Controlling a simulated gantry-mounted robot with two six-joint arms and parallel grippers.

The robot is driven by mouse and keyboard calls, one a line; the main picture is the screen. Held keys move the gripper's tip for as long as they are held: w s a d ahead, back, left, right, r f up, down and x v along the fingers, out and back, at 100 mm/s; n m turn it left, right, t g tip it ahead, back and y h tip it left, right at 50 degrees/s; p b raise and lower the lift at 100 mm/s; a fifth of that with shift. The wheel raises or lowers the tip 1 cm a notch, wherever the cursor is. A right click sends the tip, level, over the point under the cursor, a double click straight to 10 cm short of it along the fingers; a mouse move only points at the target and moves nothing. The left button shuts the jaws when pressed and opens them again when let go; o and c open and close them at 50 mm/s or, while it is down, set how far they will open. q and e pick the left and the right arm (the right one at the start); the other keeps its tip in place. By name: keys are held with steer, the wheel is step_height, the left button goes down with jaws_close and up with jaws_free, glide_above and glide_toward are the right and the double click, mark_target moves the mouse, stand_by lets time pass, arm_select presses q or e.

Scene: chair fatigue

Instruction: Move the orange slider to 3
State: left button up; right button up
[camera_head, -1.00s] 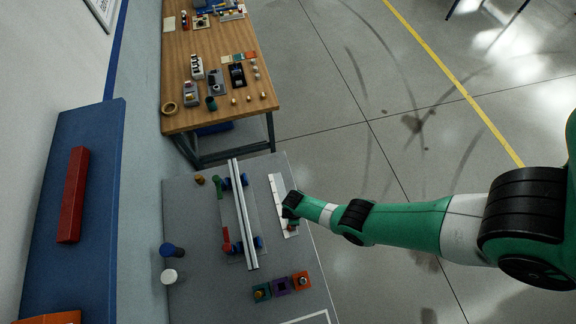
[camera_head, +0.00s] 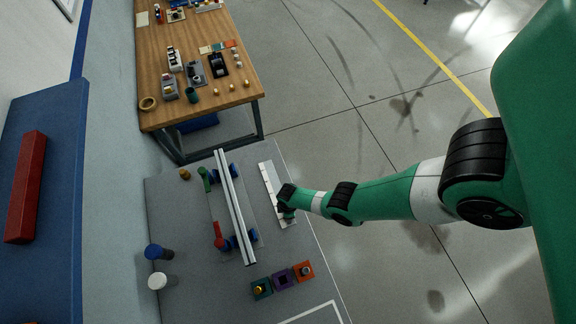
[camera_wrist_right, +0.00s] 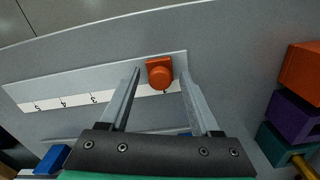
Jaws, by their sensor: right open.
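The orange slider (camera_wrist_right: 159,74) sits on a pale rail strip with a white number scale (camera_wrist_right: 78,101). In the right wrist view, 5, 4 and 3 read toward the left. The slider stands right of the 3, beside a partly covered mark that looks like 1. My right gripper (camera_wrist_right: 160,73) is open, with one finger on each side of the slider and visible gaps. In the head view, my right gripper (camera_head: 286,205) is over the lower end of the scale (camera_head: 270,184) and hides the slider. My left gripper is not in view.
Orange (camera_head: 303,271), purple (camera_head: 282,279) and green (camera_head: 262,288) blocks stand near the strip's lower end. A metal double rail (camera_head: 236,207) with coloured handles runs left of the strip. A wooden workbench (camera_head: 201,105) with several parts stands beyond.

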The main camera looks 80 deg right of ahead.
jaws_close()
stand_by(1.4)
